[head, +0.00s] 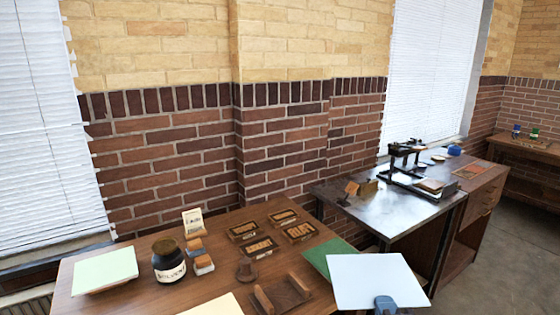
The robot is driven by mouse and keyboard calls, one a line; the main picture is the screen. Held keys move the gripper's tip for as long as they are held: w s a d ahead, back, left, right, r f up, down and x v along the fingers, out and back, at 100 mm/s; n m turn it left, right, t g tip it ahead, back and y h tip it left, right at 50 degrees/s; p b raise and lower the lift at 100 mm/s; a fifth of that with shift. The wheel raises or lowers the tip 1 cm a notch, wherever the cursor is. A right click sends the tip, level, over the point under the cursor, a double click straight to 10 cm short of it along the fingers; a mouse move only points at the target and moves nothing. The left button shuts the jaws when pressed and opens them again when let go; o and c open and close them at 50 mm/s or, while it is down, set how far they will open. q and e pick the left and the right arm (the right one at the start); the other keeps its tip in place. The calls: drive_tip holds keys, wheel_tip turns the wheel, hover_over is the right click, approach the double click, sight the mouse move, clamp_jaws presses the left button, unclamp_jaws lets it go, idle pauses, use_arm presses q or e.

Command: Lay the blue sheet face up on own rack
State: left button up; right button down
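A pale blue sheet (374,277) is held flat in the air near the right edge of the front table, its plain upper side showing. My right gripper (385,303), at the bottom of the head view, is shut on its near edge. The sheet hides part of a dark green sheet or mat (326,257) behind it. A pale mint sheet (104,270) lies at the left of the table, and a cream sheet (212,306) is cut off at the bottom. I cannot tell which rack belongs to the blue sheet. My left gripper is not in view.
A metal-topped table (375,210) with a hand press (415,175) stands beyond, to the right.

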sight(378, 289)
drive_tip(key=shift+w+r+p, duration=0.35)
drive_tip(key=shift+w+r, duration=0.05)
drive_tip(key=shift+w, duration=0.2)
drive_tip(key=shift+w+r+p, duration=0.3)
drive_tip(key=shift+w+r, duration=0.05)
drive_tip(key=shift+w, duration=0.25)
drive_tip(key=shift+w+r, duration=0.35)
drive_tip(key=shift+w, duration=0.3)
drive_tip(key=shift+w+r, duration=0.3)
drive_tip(key=shift+w, duration=0.3)
